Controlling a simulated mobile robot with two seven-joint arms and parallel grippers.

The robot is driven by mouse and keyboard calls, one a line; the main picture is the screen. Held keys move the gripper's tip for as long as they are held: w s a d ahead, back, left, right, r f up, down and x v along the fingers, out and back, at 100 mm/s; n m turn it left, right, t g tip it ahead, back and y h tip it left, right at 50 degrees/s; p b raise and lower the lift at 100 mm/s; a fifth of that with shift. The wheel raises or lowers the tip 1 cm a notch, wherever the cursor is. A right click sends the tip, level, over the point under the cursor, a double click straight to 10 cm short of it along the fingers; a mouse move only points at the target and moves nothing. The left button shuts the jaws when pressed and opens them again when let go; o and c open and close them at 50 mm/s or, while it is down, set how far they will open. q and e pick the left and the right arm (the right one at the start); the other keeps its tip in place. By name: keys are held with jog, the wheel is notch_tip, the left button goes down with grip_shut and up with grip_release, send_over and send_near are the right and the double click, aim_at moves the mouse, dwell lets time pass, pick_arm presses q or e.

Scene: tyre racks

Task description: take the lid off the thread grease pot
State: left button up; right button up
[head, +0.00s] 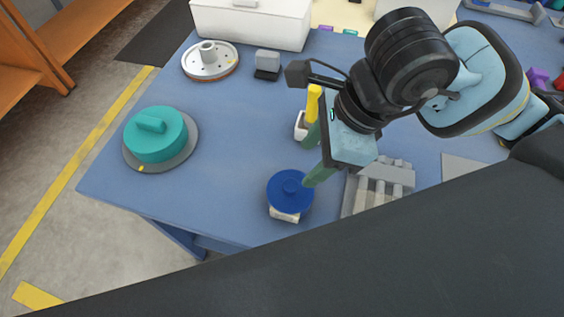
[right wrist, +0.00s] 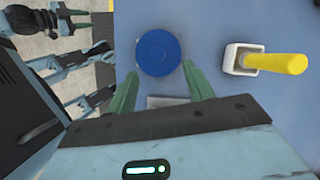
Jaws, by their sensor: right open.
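In the right wrist view the lid (right wrist: 158,53) lies between and just beyond the fingertips. My right gripper (head: 308,161) is open and empty, its green fingers spread. In the head view one finger overlaps the lid's right edge; I cannot tell whether it touches. In the right wrist view the gripper (right wrist: 160,72) faces the lid. I do not see my left gripper.
A white cup (head: 300,127) with a yellow-handled tool stands behind the pot. A grey slotted block (head: 372,190) is right of it. A teal knobbed piece (head: 155,135) on a grey disc lies left. The blue table (head: 225,160) between is clear.

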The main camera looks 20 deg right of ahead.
aim_at(292, 184)
jog(key=shift+s+a+f, duration=0.15)
jog(key=shift+s+f, duration=0.1)
jog(key=shift+f, duration=0.1)
jog(key=shift+x, duration=3.5)
jog(key=c, duration=1.1)
pick_arm(q)
jog(key=shift+s+f, duration=0.1)
jog(key=shift+s, duration=0.4)
pick_arm(e)
jog(key=shift+o, duration=0.2)
